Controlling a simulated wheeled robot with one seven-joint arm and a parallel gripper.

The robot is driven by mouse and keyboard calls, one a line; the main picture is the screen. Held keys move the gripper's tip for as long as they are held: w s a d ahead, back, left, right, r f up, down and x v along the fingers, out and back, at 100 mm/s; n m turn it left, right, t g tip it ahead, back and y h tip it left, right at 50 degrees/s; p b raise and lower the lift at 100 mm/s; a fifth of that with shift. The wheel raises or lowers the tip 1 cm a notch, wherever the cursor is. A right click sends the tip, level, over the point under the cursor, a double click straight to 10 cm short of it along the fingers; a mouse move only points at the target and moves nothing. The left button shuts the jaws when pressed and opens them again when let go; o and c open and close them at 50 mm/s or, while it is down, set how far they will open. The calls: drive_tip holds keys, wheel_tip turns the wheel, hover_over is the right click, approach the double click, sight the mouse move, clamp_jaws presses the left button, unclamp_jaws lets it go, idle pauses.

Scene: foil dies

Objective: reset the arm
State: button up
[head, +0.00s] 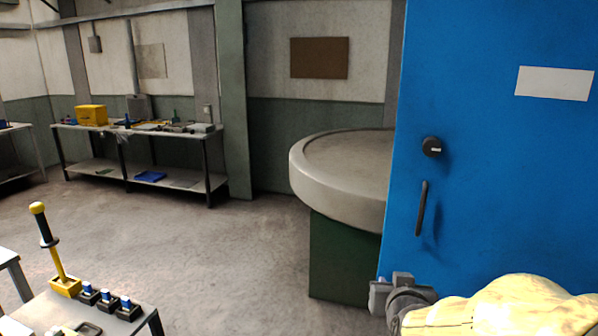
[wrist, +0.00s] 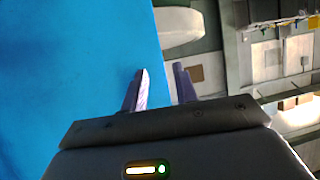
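My gripper (head: 382,293) shows at the lower right of the head view, at the end of my arm in its pale yellow cover. It is in front of the lower left part of a blue door (head: 490,200). In the wrist view, the two dark fingers of my gripper (wrist: 161,75) stand apart with nothing between them. The blue door (wrist: 70,80) fills the left of that view.
The door has a black knob (head: 432,147) and a dark handle (head: 422,208). A round grey-topped table (head: 345,205) stands left of it. A bench (head: 65,305) with a yellow lever (head: 48,245) is at lower left. Open floor (head: 210,250) lies between.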

drive_tip(key=s+a+f+n+g+y, duration=0.1)
drive_tip(key=s+a+f+g, duration=0.1)
drive_tip(key=s+f+g, duration=0.3)
drive_tip(key=s+a+f+n+g+y+p, duration=0.1)
drive_tip(key=s+a+f+g, duration=0.1)
drive_tip(key=s+f+g, duration=0.3)
drive_tip(key=s+f, duration=0.2)
drive_tip(key=s, duration=0.1)
drive_tip(key=shift+s+a+f, duration=0.25)
drive_tip(key=shift+s+f, duration=0.15)
drive_tip(key=shift+w, duration=0.1)
drive_tip(key=shift+a, duration=0.1)
